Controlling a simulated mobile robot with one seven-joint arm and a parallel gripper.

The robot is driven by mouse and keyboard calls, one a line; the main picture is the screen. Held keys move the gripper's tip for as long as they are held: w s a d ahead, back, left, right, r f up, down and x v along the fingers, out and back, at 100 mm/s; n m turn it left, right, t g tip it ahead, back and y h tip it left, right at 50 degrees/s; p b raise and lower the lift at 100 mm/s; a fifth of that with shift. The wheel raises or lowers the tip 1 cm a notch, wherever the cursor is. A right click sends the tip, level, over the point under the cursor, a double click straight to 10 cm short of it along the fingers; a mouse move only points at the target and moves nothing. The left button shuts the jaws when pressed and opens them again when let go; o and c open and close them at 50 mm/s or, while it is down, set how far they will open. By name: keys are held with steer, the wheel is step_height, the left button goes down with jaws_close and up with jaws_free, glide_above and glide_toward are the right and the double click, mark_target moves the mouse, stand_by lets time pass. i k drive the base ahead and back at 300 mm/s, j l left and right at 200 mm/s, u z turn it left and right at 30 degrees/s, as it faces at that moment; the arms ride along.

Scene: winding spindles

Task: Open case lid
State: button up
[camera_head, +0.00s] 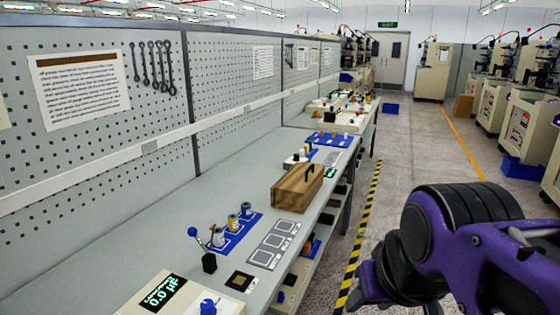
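The case is a brown wooden box (297,188) on the grey bench, near the bench's front edge. Its lid (296,178) looks shut, and a dark handle (310,170) stands up at its right end. My gripper (372,290) is at the lower right, over the aisle beside the bench, in front of the case and apart from it. Its dark fingers are partly hidden behind my purple arm, so I cannot tell whether they are open or shut. I see nothing held in it.
In front of the case lie a grey panel with square outlines (273,243) and a blue mat (236,232) with several spools. A meter (172,291) and a blue-knobbed lever (208,262) are nearer. A pegboard wall (225,95) backs the bench. The aisle floor (420,150) is clear.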

mark_target(296, 188)
steer(key=i+l, duration=0.9)
steer(key=i, duration=0.15)
steer(key=i+l, duration=0.9)
steer(key=i, duration=0.2)
steer(key=i+l+u, duration=0.2)
steer(key=u, duration=0.15)
steer(key=i+l+u, duration=0.15)
steer(key=u, duration=0.2)
steer(key=k+l+u, duration=0.1)
steer(key=u, duration=0.3)
steer(key=k+l+u, duration=0.1)
steer(key=u, duration=0.25)
steer(key=k+l+u, duration=0.1)
steer(key=u, duration=0.3)
steer(key=k+u, duration=0.1)
steer(key=u, duration=0.3)
steer(key=k+u, duration=0.2)
steer(key=i+l+z, duration=0.1)
steer(key=i+z, duration=0.2)
steer(key=i, duration=0.2)
steer(key=i+l, duration=0.1)
